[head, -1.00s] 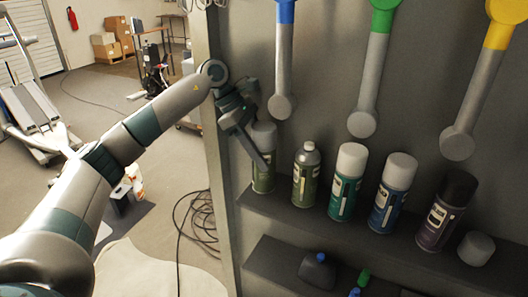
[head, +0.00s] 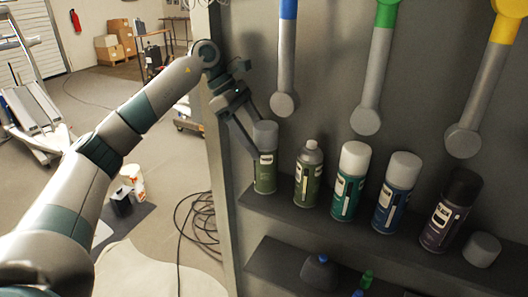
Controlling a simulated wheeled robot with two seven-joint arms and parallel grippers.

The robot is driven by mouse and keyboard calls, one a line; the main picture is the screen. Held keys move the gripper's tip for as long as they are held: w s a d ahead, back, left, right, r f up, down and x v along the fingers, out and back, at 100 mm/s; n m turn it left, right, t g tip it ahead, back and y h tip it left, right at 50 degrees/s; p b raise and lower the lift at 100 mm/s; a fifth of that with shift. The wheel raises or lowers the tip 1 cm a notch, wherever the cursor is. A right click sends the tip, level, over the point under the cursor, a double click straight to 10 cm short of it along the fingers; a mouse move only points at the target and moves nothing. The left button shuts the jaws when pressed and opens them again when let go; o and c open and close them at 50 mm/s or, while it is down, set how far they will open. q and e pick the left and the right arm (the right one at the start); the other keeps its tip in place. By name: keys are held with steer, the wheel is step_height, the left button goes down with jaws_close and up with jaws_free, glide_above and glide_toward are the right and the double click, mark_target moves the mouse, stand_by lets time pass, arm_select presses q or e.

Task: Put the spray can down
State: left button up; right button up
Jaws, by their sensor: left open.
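A green spray can (head: 265,172) with a grey cap stands upright at the left end of the upper shelf (head: 330,228). Beside it stands an uncapped olive spray can (head: 309,178) with its nozzle showing. To the right are a teal can (head: 348,185), a blue can (head: 395,200) and a dark purple can (head: 448,215), all upright. My left gripper (head: 254,136) is open at the upper left of the leftmost can, its fingers close to the cap. Whether a finger touches the can I cannot tell. My right gripper is out of view.
A loose grey cap (head: 481,249) sits at the shelf's right. Wrenches with blue, green (head: 375,65) and yellow upper parts hang above the cans. A grey post (head: 216,160) borders the shelf's left side. The lower shelf (head: 275,262) holds a dark bottle (head: 319,271).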

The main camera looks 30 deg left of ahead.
arm_select(q)
steer(key=b+v, duration=0.1)
steer(key=v, duration=0.6)
steer(key=shift+a+r, duration=0.2)
steer(key=shift+r, duration=0.1)
steer(key=shift+o, duration=0.5)
steer(key=shift+s, duration=0.15)
